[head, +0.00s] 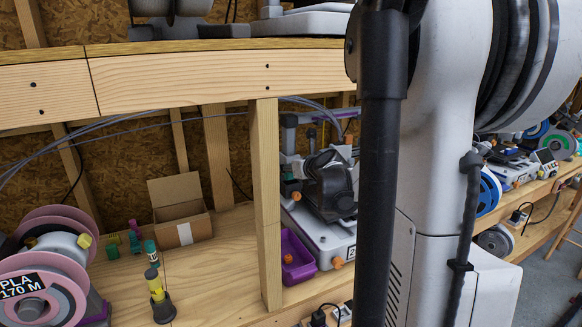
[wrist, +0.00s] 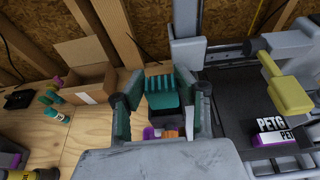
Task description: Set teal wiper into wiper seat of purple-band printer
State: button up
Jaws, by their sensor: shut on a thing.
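The teal wiper (wrist: 161,83), a block with a comb-like row of teeth, is between the fingers of my gripper (wrist: 160,93) in the wrist view. My gripper is shut on it, with its teeth pointing away from the wrist. Part of a printer (wrist: 232,73) with a grey upright and dark bed shows just beyond and to the right; it appears in the head view (head: 328,243) behind the wooden post. The wiper seat cannot be made out; small purple and orange parts show below the wiper.
A purple tray (head: 298,262) lies left of the printer. A cardboard box (head: 182,222), teal and green pieces (head: 134,236) and a yellow-black bottle (head: 160,298) stand on the bench. The wooden post (head: 267,205) and shelf beam (head: 190,75) are close obstacles.

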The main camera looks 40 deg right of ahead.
aim_at(291, 179)
jog(key=shift+f+b, duration=1.3)
jog(key=shift+f, duration=0.2)
jog(key=o, duration=1.1)
jog(key=v, duration=1.2)
